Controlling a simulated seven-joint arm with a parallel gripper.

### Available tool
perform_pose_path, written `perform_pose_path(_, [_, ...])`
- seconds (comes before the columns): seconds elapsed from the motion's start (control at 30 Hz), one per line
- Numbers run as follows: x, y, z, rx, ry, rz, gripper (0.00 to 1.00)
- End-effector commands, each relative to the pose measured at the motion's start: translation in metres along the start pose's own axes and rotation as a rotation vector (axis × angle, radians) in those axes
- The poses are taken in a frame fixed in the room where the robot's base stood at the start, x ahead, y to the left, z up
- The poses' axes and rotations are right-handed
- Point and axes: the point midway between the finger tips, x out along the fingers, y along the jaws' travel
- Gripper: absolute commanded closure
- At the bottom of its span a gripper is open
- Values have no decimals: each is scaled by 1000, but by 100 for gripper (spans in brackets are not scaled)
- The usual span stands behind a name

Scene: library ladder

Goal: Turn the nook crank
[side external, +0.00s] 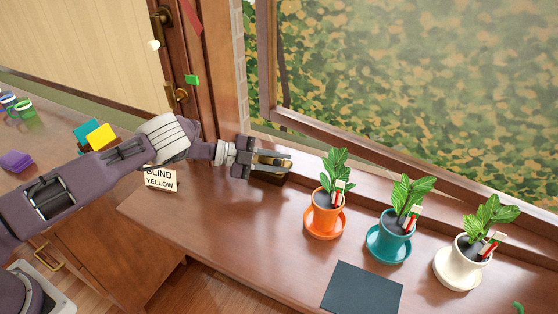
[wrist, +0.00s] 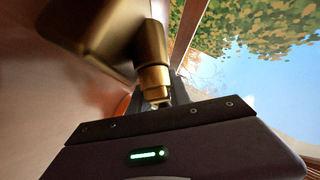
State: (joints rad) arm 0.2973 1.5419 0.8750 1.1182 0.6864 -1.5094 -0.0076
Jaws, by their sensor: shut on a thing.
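The nook crank (side external: 270,155) is brass-coloured and sits by the window, on the wooden sill just left of the orange pot. My gripper (side external: 278,162) is at the crank and shut on it, with the jaws partly covering it in the side view. In the wrist view, the brass crank (wrist: 152,50) fills the upper middle, and its narrow handle runs down to my gripper (wrist: 165,103). The fingertips are mostly hidden there. A card reading "BLIND YELLOW" (side external: 160,180) stands below my forearm.
Orange (side external: 323,220), teal (side external: 388,243) and white (side external: 458,262) potted plants line the sill to the right. A dark mat (side external: 362,290) lies in front. Yellow and teal blocks (side external: 100,135) stand behind my arm. The window frame (side external: 390,155) rises behind the crank.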

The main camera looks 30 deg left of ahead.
Motion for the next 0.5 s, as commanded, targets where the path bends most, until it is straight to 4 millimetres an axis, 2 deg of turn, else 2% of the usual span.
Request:
perform_pose_path(0.07, [-1,0,3,-2,-8,-2,100])
perform_pose_path(0.1, [-1,0,3,-2,-9,-2,71])
perform_pose_path(0.17, [-1,0,3,-2,-8,-2,59])
perform_pose_path(0.5, [-1,2,2,-5,-6,3,58])
